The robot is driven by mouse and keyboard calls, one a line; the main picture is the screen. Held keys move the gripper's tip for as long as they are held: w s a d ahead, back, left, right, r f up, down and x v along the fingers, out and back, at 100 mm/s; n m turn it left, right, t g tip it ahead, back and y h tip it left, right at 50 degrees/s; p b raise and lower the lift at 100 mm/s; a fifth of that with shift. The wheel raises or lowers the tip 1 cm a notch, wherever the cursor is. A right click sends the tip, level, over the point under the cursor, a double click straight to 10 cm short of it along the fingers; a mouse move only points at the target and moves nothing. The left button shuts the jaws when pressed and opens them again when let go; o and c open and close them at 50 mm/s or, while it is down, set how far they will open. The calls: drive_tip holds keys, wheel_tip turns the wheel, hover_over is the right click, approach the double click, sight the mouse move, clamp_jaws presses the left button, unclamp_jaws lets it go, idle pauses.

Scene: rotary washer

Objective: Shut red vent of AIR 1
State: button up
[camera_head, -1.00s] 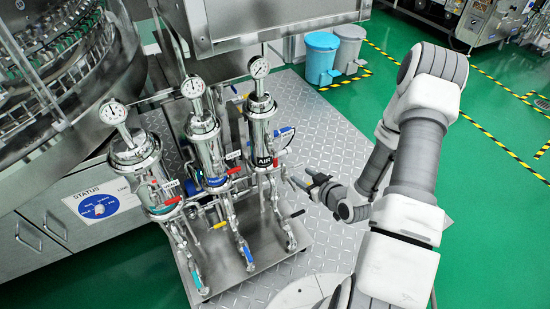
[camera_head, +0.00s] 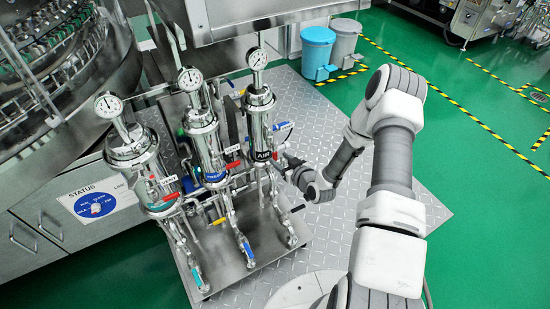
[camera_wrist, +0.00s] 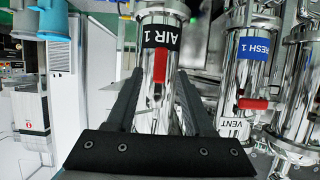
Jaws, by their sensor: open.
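The AIR 1 housing is a polished steel cylinder with a black label (camera_wrist: 162,42); in the head view it is the rightmost of three housings (camera_head: 261,122). Its red vent handle (camera_wrist: 159,88) points lengthwise along the cylinder in the wrist view, just below the label. My gripper (camera_wrist: 159,80) is open, one dark finger on each side of the red handle. I cannot tell whether either finger touches it. In the head view my gripper (camera_head: 284,163) is at the right side of the AIR housing, and its fingertips are hard to make out.
The FRESH 1 housing (camera_wrist: 250,70) stands close by, with its own red handle (camera_wrist: 252,103) lying crosswise and a white VENT tag (camera_wrist: 233,126). A third housing (camera_head: 132,150) stands further left. Gauges, pipes and coloured valve levers crowd the stand.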

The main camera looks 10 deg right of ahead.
sight(276, 156)
drive_tip(key=shift+b+x, duration=0.4)
drive_tip(key=shift+x, duration=1.85)
clamp_jaws()
